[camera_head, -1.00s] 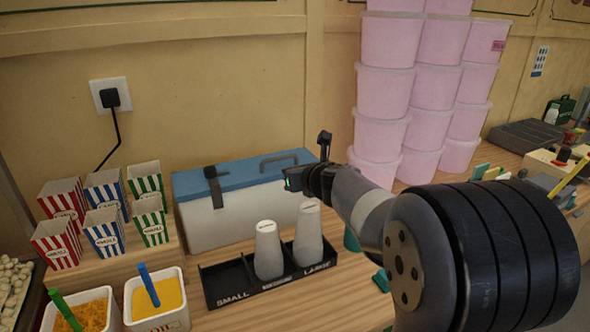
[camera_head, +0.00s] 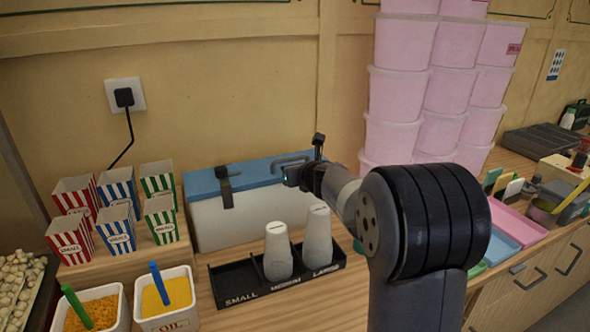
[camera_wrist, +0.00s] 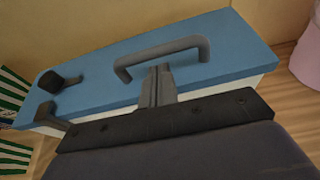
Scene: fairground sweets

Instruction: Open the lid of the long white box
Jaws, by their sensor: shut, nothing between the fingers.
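The long white box (camera_head: 262,214) stands against the wall on the counter. Its blue lid (camera_head: 204,186) is closed. A dark latch strap (camera_head: 226,187) hangs over the front edge, and it also shows at the left in the wrist view (camera_wrist: 60,82). A grey bar handle (camera_head: 289,161) sits on the lid; in the wrist view the handle (camera_wrist: 160,52) lies just beyond my fingertips. My gripper (camera_head: 291,174) is at the right part of the lid, near the handle. In the wrist view its fingers (camera_wrist: 159,72) are shut and empty; I cannot tell whether they touch the handle.
A black cup tray (camera_head: 240,285) with white cups (camera_head: 278,250) stands in front of the box. Striped popcorn boxes (camera_head: 118,228) stand at left, with tubs (camera_head: 166,300) before them. Pink tub stacks (camera_head: 398,95) rise behind my arm at right.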

